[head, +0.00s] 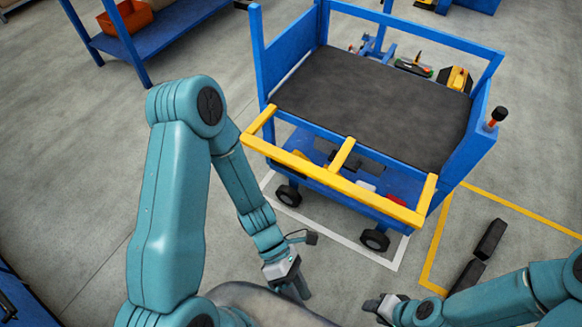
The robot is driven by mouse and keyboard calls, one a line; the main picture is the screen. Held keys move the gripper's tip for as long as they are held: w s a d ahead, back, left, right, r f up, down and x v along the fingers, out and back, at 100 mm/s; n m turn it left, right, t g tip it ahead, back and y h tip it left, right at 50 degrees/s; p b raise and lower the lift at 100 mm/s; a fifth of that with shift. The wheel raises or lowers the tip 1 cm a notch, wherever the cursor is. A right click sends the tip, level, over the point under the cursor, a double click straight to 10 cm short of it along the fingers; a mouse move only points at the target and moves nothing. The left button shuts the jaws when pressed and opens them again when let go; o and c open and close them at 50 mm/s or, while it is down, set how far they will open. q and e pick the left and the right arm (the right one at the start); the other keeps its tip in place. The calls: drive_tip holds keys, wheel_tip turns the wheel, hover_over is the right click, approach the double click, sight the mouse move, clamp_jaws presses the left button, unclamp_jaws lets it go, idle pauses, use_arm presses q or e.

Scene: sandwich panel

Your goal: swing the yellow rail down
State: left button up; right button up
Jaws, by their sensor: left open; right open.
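The yellow rail (330,176) runs along the near side of a blue cart (478,128) and sticks out toward me. Its short yellow arms join it to the cart's near edge. My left gripper (301,289) hangs low in front of the cart, below the rail in the picture and apart from it. It is open and empty. My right gripper (376,305) is at the bottom right, partly hidden by its own wrist, also open and apart from the rail.
The cart has a dark top mat (375,105), a lower shelf with items and black wheels (374,240). Dark blocks (490,238) lie on the floor at right. A blue shelf (160,35) with an orange bin (127,16) stands back left.

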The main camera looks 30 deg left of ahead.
use_arm(q)
drive_tip(key=w+a+f+n+t+h+b, duration=0.25)
drive_tip(key=w+n+t+h+b, duration=0.5)
drive_tip(key=w+n, duration=0.7)
drive_tip(key=n+t+y+b, duration=1)
drive_tip(key=n+t+b, duration=0.2)
drive_tip(key=t+b, duration=0.2)
approach(287, 170)
drive_tip(key=b+x, duration=0.3)
drive_tip(key=x, duration=0.6)
drive_tip(key=shift+w+f+b, duration=0.2)
drive_tip(key=shift+w+b, duration=0.1)
drive_tip(key=shift+b, duration=0.05)
drive_tip(key=shift+w+d, duration=0.3)
drive_tip(key=shift+w, duration=0.25)
use_arm(e)
wheel_tip(287, 170, down, 28)
drive_tip(key=shift+w+d, duration=0.3)
drive_tip(key=shift+w, duration=0.05)
use_arm(q)
drive_tip(key=shift+r, duration=0.1)
use_arm(e)
drive_tip(key=shift+r, duration=0.1)
